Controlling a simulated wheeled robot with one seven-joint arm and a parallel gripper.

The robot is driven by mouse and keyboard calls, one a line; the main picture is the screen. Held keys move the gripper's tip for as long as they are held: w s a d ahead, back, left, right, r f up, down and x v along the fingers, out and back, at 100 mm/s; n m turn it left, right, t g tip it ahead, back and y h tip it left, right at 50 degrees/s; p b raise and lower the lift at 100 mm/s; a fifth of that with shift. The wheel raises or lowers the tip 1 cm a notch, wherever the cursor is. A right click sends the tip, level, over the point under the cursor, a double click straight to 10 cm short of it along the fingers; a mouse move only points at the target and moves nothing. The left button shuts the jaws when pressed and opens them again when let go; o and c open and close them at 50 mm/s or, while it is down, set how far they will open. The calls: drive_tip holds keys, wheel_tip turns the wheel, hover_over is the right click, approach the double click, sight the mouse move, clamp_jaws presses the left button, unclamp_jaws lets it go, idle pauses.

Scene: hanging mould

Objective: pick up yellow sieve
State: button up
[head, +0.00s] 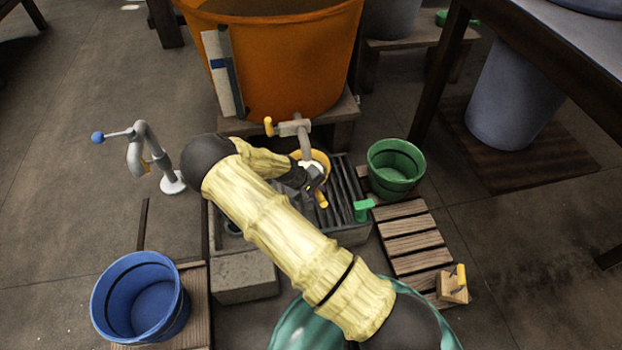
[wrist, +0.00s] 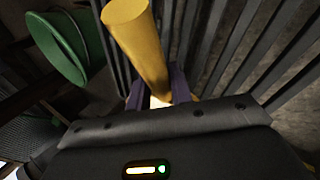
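The yellow sieve (head: 322,157) is at the slatted grate below the orange tub's tap. Its rim shows in part behind my gripper (head: 312,186), and its handle sticks out toward the front. In the wrist view the thick yellow handle (wrist: 138,45) runs between the two purple fingers of my gripper (wrist: 157,92). The fingers lie close on both sides of the handle, with little gap visible, and look shut on it. The sieve's bowl is hidden in the wrist view. I cannot tell whether the sieve touches the grate.
A green bucket (head: 395,172) stands right of the slatted grate (head: 342,205). A green-handled tool (head: 363,209) lies at its edge. The tap (head: 295,128) hangs close above. A blue bucket (head: 140,300) is front left; a grey pipe stand (head: 150,155) is left.

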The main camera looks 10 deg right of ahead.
clamp_jaws()
drive_tip(key=shift+r, duration=0.1)
